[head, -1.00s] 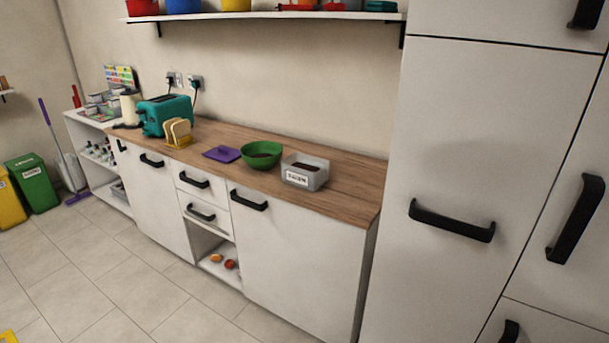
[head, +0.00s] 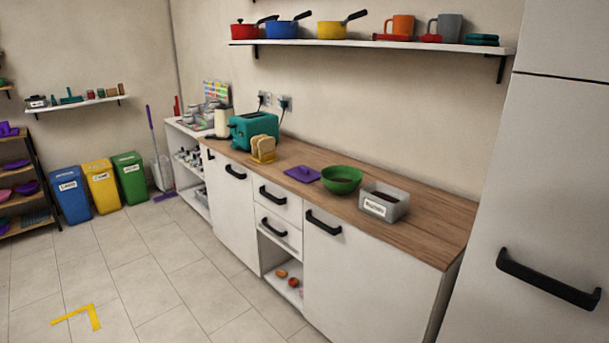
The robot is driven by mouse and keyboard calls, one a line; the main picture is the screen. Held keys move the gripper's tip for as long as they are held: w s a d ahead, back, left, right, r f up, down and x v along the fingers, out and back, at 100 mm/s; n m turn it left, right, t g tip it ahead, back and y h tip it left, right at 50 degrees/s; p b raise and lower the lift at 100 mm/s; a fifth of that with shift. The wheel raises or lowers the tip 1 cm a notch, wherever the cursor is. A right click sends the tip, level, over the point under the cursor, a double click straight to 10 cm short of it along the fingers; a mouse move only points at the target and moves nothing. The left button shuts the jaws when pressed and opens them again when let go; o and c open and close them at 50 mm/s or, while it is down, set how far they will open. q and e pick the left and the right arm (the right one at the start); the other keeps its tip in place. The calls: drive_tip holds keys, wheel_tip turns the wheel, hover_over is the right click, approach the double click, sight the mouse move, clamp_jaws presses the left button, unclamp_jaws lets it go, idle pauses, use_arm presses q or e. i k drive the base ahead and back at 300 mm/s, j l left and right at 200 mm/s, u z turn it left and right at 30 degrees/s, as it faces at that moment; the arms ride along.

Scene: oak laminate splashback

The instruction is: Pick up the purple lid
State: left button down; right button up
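The purple lid (head: 303,174) lies flat on the wooden worktop (head: 415,230), with a small raised handle on top. It sits between the bread slices in a rack (head: 263,149) on its left and a green bowl (head: 341,181) on its right. Neither of my grippers is in the head view.
A labelled grey container (head: 384,203) stands right of the bowl. A teal toaster (head: 254,130) stands behind the bread. A wall shelf (head: 400,46) with pans and mugs hangs above. Black handles (head: 323,222) stick out from the cabinet fronts. The tiled floor (head: 150,270) before them is largely clear.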

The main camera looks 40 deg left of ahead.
sight(303, 173)
drive_tip(key=i+j, duration=0.3)
drive_tip(key=j, duration=0.15)
drive_tip(key=i+j+u, duration=0.1)
drive_tip(key=i+j, duration=0.2)
drive_tip(key=j, duration=0.15)
